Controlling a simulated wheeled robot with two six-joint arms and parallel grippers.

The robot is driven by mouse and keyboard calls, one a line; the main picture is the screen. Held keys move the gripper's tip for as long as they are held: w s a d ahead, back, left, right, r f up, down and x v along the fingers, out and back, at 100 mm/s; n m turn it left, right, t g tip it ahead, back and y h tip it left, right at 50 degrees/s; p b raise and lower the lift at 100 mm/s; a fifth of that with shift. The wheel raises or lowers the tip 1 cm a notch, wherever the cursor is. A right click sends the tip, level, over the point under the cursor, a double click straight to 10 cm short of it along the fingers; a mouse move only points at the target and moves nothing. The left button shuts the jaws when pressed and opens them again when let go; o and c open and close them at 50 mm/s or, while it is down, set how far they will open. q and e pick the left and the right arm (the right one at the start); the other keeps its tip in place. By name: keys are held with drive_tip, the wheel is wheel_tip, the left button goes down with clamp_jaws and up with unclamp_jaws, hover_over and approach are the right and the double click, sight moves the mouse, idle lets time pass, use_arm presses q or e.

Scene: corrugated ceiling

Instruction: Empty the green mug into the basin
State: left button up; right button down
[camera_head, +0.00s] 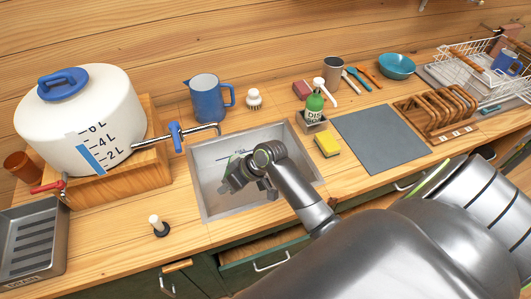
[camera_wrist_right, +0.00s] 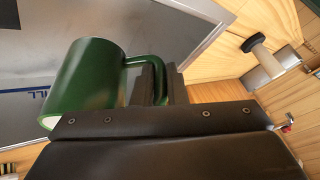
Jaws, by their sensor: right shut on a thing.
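The green mug (camera_wrist_right: 85,78) is held by its handle between the fingers of my right gripper (camera_wrist_right: 158,80), as the right wrist view shows. A pale edge shows at the mug's lower left end; its inside and any contents are hidden. In the head view my right gripper (camera_head: 246,183) is over the grey metal basin (camera_head: 207,198), and only a sliver of green mug shows beside it. The basin also shows in the wrist view (camera_wrist_right: 180,38) behind the mug. My left gripper is not in view.
A blue jug (camera_head: 207,100) stands behind the basin. A green soap bottle (camera_head: 314,106) and yellow sponge (camera_head: 327,144) are to its right. A small plunger-like thing (camera_head: 158,226) stands at the front left.

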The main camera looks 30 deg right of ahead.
drive_tip(key=shift+w+a+f+n+h+p, duration=0.1)
drive_tip(key=shift+a+f+n+h+p, duration=0.15)
drive_tip(key=shift+a+f+h+p, duration=0.55)
drive_tip(key=shift+a+f+n+h+p, duration=0.3)
drive_tip(key=shift+a+f+h, duration=0.75)
drive_tip(key=shift+f+h, duration=0.4)
drive_tip(key=shift+d, duration=0.1)
